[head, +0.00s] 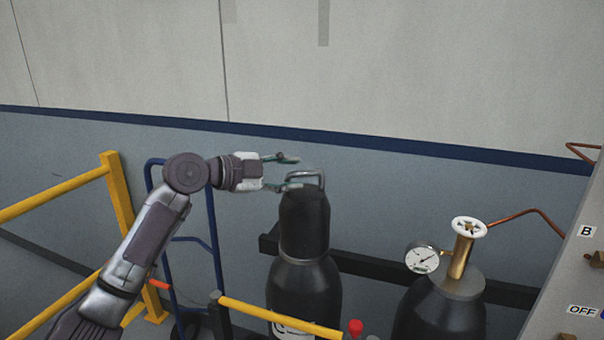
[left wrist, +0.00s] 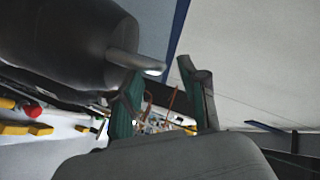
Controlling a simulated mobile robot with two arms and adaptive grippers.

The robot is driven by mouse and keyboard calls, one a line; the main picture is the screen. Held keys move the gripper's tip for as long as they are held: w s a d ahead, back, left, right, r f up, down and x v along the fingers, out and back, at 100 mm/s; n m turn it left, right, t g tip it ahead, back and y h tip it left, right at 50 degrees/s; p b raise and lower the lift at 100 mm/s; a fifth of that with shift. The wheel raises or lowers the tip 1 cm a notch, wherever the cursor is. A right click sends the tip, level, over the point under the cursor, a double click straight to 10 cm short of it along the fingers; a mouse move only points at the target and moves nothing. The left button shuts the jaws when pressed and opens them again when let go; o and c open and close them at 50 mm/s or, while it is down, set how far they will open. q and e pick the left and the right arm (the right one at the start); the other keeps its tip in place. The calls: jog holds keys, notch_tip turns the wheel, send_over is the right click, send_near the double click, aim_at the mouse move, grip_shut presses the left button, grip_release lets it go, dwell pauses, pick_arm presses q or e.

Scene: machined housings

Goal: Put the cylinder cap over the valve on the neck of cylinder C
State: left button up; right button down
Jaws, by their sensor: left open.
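The black cylinder cap (head: 304,222) with a grey metal loop handle (head: 305,177) sits upright over the neck of a black gas cylinder (head: 305,285). A pale ring shows at its lower edge, and the valve is hidden. The white label on this cylinder is partly covered by a yellow bar, so I cannot read it fully. My left gripper (head: 291,172) is open, just left of the handle at the cap's top. In the left wrist view the cap (left wrist: 65,45) fills the upper left, and its handle (left wrist: 138,63) reaches close to the open fingers (left wrist: 160,95).
A second black cylinder (head: 440,312) with a gauge (head: 422,258), brass valve and white handwheel (head: 469,228) stands at right. A grey panel (head: 575,285) edges the far right. Yellow rails (head: 280,316) and a blue hand truck (head: 183,270) are in front and at left.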

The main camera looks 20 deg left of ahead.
pick_arm(q)
jog(key=v, duration=0.8)
jog(key=shift+s+r, duration=0.15)
jog(key=shift+s, duration=0.1)
jog(key=shift+a, duration=0.1)
